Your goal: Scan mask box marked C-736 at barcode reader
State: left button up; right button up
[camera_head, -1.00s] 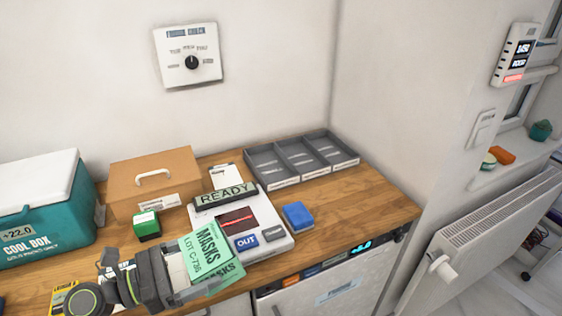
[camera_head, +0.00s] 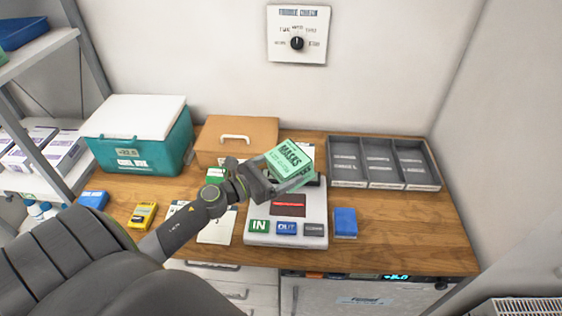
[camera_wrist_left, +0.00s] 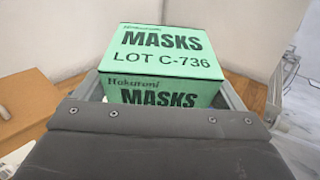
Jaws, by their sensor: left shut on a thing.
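The green mask box (camera_head: 291,158) is in my left gripper (camera_head: 277,180), which is shut on it. In the left wrist view the box (camera_wrist_left: 160,58) reads "MASKS LOT C-736" and sits between the two fingers. The barcode reader (camera_head: 259,212) is a pale unit on the wooden counter, with a dark window (camera_head: 288,205) showing a red line and IN, OUT and another button along its front. The box is held over the back part of the reader, and it hides the reader's display. My right gripper is not in view.
A blue block (camera_head: 345,222) stands right of the reader. A grey three-part tray (camera_head: 367,186) is at the back right. A brown box (camera_head: 213,143) and a teal cool box (camera_head: 140,155) stand at the back left. A yellow device (camera_head: 143,215) lies front left. The counter's right part (camera_head: 420,230) is bare.

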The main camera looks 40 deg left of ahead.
pick_arm(q)
jog(key=shift+w+d+f+b, duration=0.1)
jog(key=shift+f+b, duration=1.7)
jog(key=shift+f, duration=0.2)
jog(key=shift+w+d+f+b, duration=0.1)
jog(key=shift+f+b, duration=1.7)
jog(key=shift+f, duration=0.2)
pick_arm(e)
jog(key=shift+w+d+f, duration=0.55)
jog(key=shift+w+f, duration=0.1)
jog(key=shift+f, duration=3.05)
pick_arm(q)
notch_tip(320, 180, up, 9)
jog(key=p, duration=0.8)
jog(key=shift+s+a+r, duration=0.1)
jog(key=shift+r, duration=0.1)
jog(key=shift+f, duration=0.1)
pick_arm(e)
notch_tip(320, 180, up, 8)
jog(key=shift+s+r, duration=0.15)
